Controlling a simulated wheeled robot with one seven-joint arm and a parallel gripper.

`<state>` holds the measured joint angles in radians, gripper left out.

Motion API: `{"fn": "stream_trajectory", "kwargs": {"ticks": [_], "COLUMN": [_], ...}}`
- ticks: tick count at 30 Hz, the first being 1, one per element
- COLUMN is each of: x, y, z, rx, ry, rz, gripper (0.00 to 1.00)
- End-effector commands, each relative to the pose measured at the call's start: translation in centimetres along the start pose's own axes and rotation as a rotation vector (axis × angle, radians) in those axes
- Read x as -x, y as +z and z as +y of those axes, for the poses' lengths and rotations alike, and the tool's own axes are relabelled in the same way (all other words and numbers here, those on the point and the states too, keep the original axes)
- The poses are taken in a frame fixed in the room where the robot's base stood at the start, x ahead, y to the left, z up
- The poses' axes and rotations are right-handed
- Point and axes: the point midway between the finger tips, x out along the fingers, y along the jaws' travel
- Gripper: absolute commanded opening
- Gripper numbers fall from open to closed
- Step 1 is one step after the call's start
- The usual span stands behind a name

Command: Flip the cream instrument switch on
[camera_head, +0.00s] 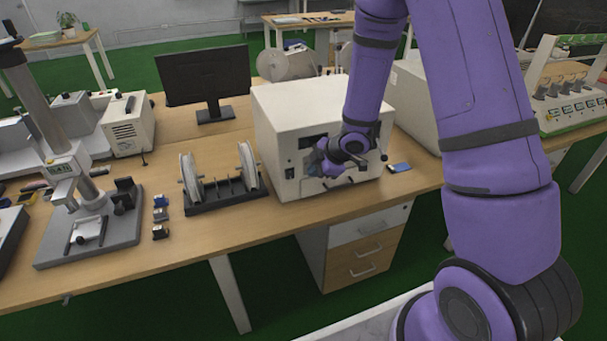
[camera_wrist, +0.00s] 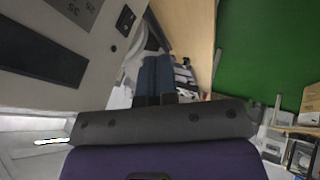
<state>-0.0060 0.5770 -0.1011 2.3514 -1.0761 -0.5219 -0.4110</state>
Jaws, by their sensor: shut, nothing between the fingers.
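The cream instrument (camera_head: 278,120) is a box on the wooden bench, with a dark display window on its front. In the wrist view its front panel (camera_wrist: 95,60) fills the upper left. A small black rocker switch (camera_wrist: 125,20) sits on that panel near its edge. In the head view the switch (camera_head: 289,172) is at the lower left of the front. My gripper (camera_head: 318,167) is in front of the panel, right of the switch, and partly hides the panel. In the wrist view my gripper's blue fingers (camera_wrist: 155,62) are together and empty, apart from the switch. I cannot tell the switch's position.
A rack with white reels (camera_head: 222,192) stands left of the instrument. A blue item (camera_head: 399,167) lies to its right near the bench edge. A monitor (camera_head: 204,78) stands behind, and a grey test stand (camera_head: 95,235) is at the left. Drawers (camera_head: 360,258) are below.

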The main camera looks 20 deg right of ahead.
Motion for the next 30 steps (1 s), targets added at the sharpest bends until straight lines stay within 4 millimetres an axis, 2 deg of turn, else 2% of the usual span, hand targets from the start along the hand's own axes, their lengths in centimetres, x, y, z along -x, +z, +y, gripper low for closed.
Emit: {"fn": "stream_trajectory", "kwargs": {"ticks": [19,24,30], "x": [-9.7,-10.8,-11.5], "y": [0.0,0.1,0.2], "z": [-0.1,2.0,3.2], "rx": [0.002,0.001,0.000], "ry": [-0.004,0.001,0.001], "rz": [-0.001,0.000,-0.001], "gripper": [0.00,0.00,0.00]}}
